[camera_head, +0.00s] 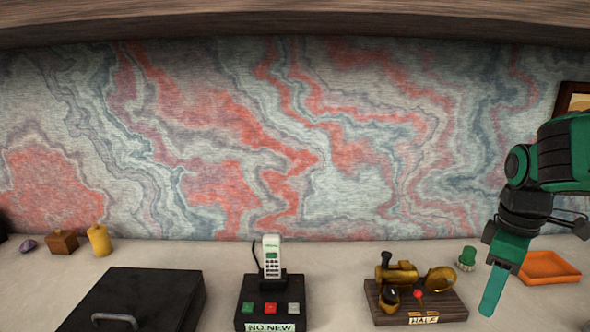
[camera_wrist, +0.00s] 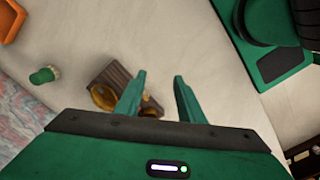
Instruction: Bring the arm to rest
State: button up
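My gripper (camera_head: 494,288) hangs at the right of the head view, green fingers pointing down and slightly left. It is to the right of the brass device (camera_head: 401,274) on its wooden base. In the wrist view the two green fingertips (camera_wrist: 160,78) stand apart with nothing between them. My arm comes in from the right edge. In the head view the fingers overlap, so the gap does not show there.
A white phone (camera_head: 272,257) stands on a black button box (camera_head: 262,309). A black case (camera_head: 135,298) with a handle lies left. A green piece (camera_head: 467,257) and an orange tray (camera_head: 549,268) are near my gripper. A yellow bottle (camera_head: 99,240) stands back left. A shelf (camera_head: 300,18) overhangs.

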jog(key=s+d+f+m, duration=0.1)
jog(key=s+m, duration=0.6)
jog(key=s+d+f+m, duration=0.1)
jog(key=s+d+m, duration=0.1)
jog(key=s+m, duration=0.4)
jog(key=shift+s+d+f+m, duration=0.25)
jog(key=shift+s+f+m, duration=0.15)
jog(key=shift+m, duration=0.6)
jog(key=shift+w+f, duration=0.2)
jog(key=shift+w, duration=0.45)
jog(key=shift+o, duration=0.6)
